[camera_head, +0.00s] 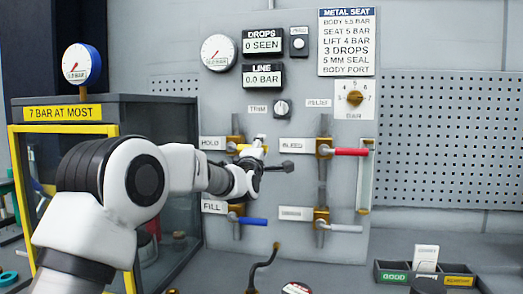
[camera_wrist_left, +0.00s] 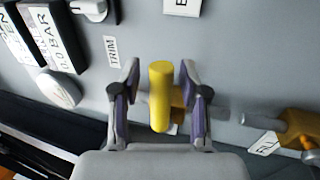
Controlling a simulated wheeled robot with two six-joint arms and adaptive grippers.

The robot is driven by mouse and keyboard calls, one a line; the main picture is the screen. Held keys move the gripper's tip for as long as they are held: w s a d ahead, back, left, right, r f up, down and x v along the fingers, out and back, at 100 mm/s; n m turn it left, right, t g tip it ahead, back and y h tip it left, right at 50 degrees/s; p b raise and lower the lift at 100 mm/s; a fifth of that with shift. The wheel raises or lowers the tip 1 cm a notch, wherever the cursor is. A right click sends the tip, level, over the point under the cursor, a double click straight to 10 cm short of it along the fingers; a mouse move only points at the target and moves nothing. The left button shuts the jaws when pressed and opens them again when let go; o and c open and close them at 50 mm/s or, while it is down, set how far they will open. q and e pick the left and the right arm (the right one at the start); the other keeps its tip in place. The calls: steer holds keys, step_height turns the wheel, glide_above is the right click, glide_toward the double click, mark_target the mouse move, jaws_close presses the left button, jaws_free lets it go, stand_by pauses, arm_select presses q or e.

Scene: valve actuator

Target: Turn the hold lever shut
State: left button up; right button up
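The yellow hold lever (camera_head: 243,147) is on the grey panel beside the HOLD label (camera_head: 212,143). In the head view my left gripper (camera_head: 266,158) hides much of it, so its exact angle is hard to tell there. In the left wrist view the yellow handle (camera_wrist_left: 160,92) stands between the two spread fingers of my left gripper (camera_wrist_left: 160,66). A gap shows on each side, and neither finger appears to touch it. My left gripper is open around the handle. My right gripper is in neither view.
A red-handled lever (camera_head: 350,152) is to the right, with a blue-handled lever (camera_head: 252,221) and a white-handled lever (camera_head: 345,228) below. The trim knob (camera_head: 282,108) is above. A yellow-framed cabinet (camera_head: 110,101) stands left, near my arm. The LINE display (camera_head: 263,76) reads 0.0 bar.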

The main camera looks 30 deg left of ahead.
arm_select(q)
steer(key=shift+w+f, duration=0.1)
steer(key=shift+f, duration=0.05)
steer(key=shift+s+d, duration=0.1)
steer(key=shift+s, duration=0.15)
steer(key=v, duration=1.1)
steer(key=shift+s, duration=0.25)
steer(key=shift+f, duration=0.15)
